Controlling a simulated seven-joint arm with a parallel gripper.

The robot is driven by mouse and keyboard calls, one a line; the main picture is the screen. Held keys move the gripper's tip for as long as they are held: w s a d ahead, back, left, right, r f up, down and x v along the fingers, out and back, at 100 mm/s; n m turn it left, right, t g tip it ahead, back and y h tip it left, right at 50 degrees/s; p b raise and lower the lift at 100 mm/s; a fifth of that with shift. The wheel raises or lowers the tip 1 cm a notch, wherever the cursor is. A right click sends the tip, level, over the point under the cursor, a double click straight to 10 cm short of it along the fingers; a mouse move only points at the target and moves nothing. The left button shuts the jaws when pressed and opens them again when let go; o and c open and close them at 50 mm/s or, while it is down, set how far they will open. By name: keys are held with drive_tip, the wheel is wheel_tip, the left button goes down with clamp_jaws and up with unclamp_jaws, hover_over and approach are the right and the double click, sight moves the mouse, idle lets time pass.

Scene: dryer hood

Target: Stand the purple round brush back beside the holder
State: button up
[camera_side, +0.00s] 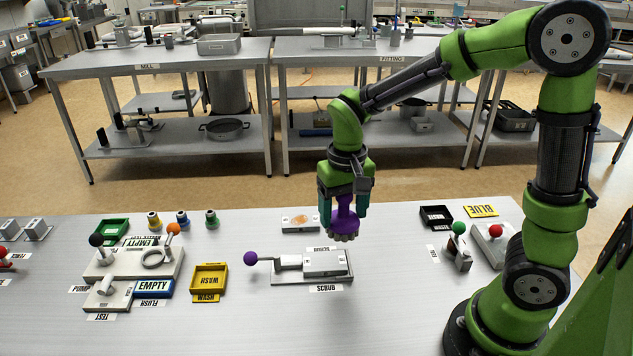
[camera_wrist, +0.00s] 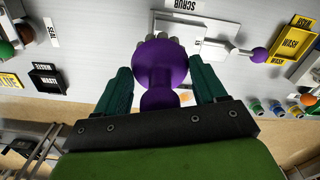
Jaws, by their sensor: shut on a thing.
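The purple round brush (camera_side: 344,222) is held upright, bristles down, between the teal fingers of my gripper (camera_side: 343,207). It appears to be just above the table; whether its bristles touch is hard to tell. In the wrist view the purple brush (camera_wrist: 166,62) sits between both fingers of my gripper (camera_wrist: 163,78), its pale bristle tips showing beyond. I cannot tell for sure which thing is the holder. A small white plate with an orange-brown patch (camera_side: 300,221) lies left of the brush. The grey scrub fixture (camera_side: 322,264), with a purple-knobbed lever, is nearer the camera.
A yellow wash tray (camera_side: 209,279) lies left of the scrub fixture. A black waste tray (camera_side: 436,217), a green-knobbed lever (camera_side: 459,247) and a red-knobbed box (camera_side: 493,244) stand to the right. Bare table lies between the brush and the waste tray.

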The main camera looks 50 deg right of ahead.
drive_tip(key=s+d+f, duration=0.1)
drive_tip(key=s+d, duration=0.4)
drive_tip(key=s, duration=0.1)
drive_tip(key=f, duration=0.6)
drive_tip(key=s+f, duration=0.1)
drive_tip(key=f, duration=0.2)
drive_tip(key=shift+d+f, duration=0.1)
drive_tip(key=shift+d, duration=0.1)
drive_tip(key=shift+f, duration=0.1)
drive_tip(key=o, duration=1)
wheel_tip(320, 180, up, 12)
drive_tip(key=s+a+r+t, duration=0.1)
drive_tip(key=a+r+t, duration=0.1)
drive_tip(key=r, duration=0.1)
drive_tip(key=a+r+n+t+y, duration=0.1)
drive_tip(key=a+r+t, duration=0.1)
drive_tip(key=a+r, duration=0.1)
drive_tip(key=s+a+r+t+y, duration=0.1)
drive_tip(key=a+r+t, duration=0.1)
drive_tip(key=r+t, duration=0.1)
drive_tip(key=shift+s+a+r, duration=0.25)
drive_tip(key=shift+s+r, duration=0.05)
drive_tip(key=shift+r, duration=0.1)
